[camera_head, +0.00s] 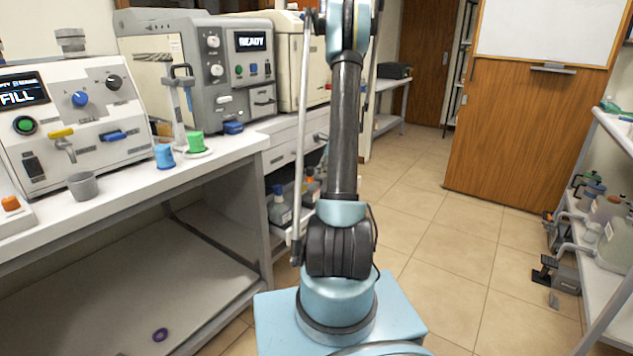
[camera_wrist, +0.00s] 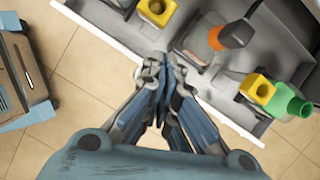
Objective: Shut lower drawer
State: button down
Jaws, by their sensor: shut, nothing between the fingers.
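The lower drawer (camera_wrist: 103,33) is open, seen from above in the wrist view. Its pale front edge slants across the picture. Bottles and cans with yellow, orange and green parts stand inside it. In the head view bottles (camera_head: 280,208) show low under the right bench, beside my arm, which hides part of that area. My gripper (camera_wrist: 163,62) is shut and empty, its fingertips together over the drawer's front edge in the wrist view. I cannot tell whether they touch it. The gripper does not show in the head view.
An upper drawer (camera_head: 283,156) sits under the bench top, above the bottles. Testing machines (camera_head: 225,75) stand on the benches. A shelf (camera_head: 612,300) with bottles stands at the far right.

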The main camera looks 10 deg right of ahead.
jog(key=s+r+m+t+h, duration=0.1)
jog(key=s+r+m, duration=0.1)
jog(key=s+m, duration=0.3)
jog(key=w+a+r+x, duration=0.1)
jog(key=w+x, duration=0.1)
jog(key=x, duration=0.9)
jog(key=shift+a+f+n, duration=0.15)
jog(key=shift+a+n, duration=0.1)
jog(key=shift+n, duration=0.05)
jog(key=shift+w, duration=0.15)
